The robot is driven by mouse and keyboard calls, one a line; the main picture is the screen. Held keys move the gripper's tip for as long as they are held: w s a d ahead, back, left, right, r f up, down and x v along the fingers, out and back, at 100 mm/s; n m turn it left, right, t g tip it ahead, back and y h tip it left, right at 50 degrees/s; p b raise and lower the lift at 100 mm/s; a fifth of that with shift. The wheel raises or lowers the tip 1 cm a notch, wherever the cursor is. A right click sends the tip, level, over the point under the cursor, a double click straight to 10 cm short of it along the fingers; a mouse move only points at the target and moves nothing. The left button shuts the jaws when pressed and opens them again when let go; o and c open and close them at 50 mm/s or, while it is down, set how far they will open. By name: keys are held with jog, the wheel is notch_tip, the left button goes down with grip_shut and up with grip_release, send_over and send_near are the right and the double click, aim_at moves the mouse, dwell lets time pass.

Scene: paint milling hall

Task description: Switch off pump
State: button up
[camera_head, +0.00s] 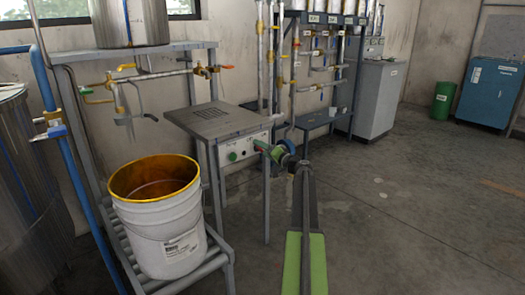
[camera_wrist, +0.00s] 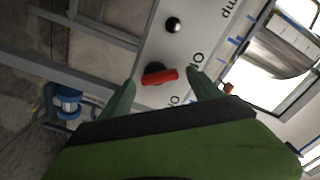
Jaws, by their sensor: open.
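The pump's control panel (camera_head: 236,155) is the pale front face under a grey table top. In the wrist view the panel (camera_wrist: 190,45) carries a red rotary knob (camera_wrist: 160,77) with partly readable ON/OFF-type lettering beside it. A dark round button or lamp (camera_wrist: 173,25) sits above the knob, and lettering ending in "mp" shows at the top. My gripper (camera_head: 266,151) is at the panel's right end. In the wrist view my gripper (camera_wrist: 161,80) is open, its two green fingers on either side of the knob. I cannot tell whether they touch it. In the head view the knob is hidden.
A white bucket (camera_head: 163,240) with a yellow rim stands on a low rack left of the panel. Valved pipes (camera_head: 130,85) and a blue pipe (camera_head: 62,150) are behind and left. A green bin (camera_head: 443,98) and blue cabinet (camera_head: 490,90) stand far right. Floor at right is clear.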

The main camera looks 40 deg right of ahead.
jog(key=s+a, duration=0.1)
jog(key=s, duration=1.6)
jog(key=shift+a, duration=0.1)
